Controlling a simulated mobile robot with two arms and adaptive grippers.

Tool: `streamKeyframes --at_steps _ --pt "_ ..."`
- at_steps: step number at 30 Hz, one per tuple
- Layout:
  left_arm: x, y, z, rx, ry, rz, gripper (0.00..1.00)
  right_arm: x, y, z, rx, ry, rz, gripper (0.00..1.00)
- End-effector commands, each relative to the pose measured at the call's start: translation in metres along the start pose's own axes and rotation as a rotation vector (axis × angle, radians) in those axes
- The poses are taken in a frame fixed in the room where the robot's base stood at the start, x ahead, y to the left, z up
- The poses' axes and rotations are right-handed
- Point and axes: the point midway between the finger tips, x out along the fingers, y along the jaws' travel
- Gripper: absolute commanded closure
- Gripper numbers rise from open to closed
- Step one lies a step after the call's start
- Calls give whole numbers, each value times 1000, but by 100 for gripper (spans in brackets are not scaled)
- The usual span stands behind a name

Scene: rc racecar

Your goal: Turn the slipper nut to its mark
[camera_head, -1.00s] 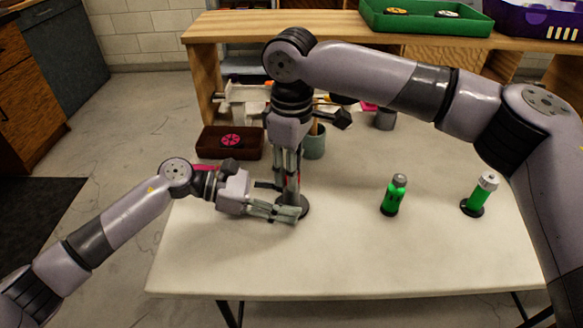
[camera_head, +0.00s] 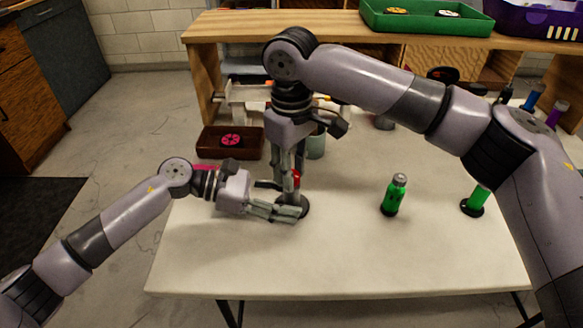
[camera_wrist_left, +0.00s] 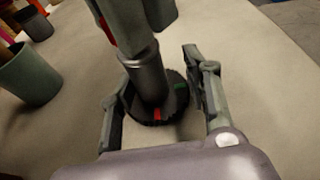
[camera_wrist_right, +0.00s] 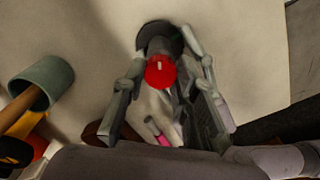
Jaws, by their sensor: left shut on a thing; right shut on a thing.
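A dark round toothed disc (camera_wrist_left: 178,104) lies on the table, with a red mark and a green mark on it apart from each other. It also shows at the table's left part (camera_head: 303,207). My left gripper (camera_head: 290,212) is low beside it, shut on the disc with a finger on either side. My right gripper (camera_head: 291,182) points down from above, shut on an upright grey cylindrical tool (camera_wrist_left: 148,78) standing on the disc's middle. The tool's round red top (camera_wrist_right: 160,72) carries a pale line. I cannot make out the slipper nut; the tool covers the disc's centre.
A green bottle (camera_head: 396,196) and another green item on a black base (camera_head: 473,208) stand to the right. A brown tray (camera_head: 210,143) with a pink wheel and a grey-green cup (camera_head: 316,146) are behind. The front of the table is clear.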

Motion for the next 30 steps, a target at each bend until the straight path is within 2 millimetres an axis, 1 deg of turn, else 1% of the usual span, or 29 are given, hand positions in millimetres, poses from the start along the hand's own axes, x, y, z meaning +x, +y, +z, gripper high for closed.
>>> streamKeyframes --at_steps 21,30 --pt "0 -1 -2 1 4 -4 80 1 1 0 679 0 0 100" --pt "0 -1 -2 0 4 -4 80 0 1 0 899 2 0 100"
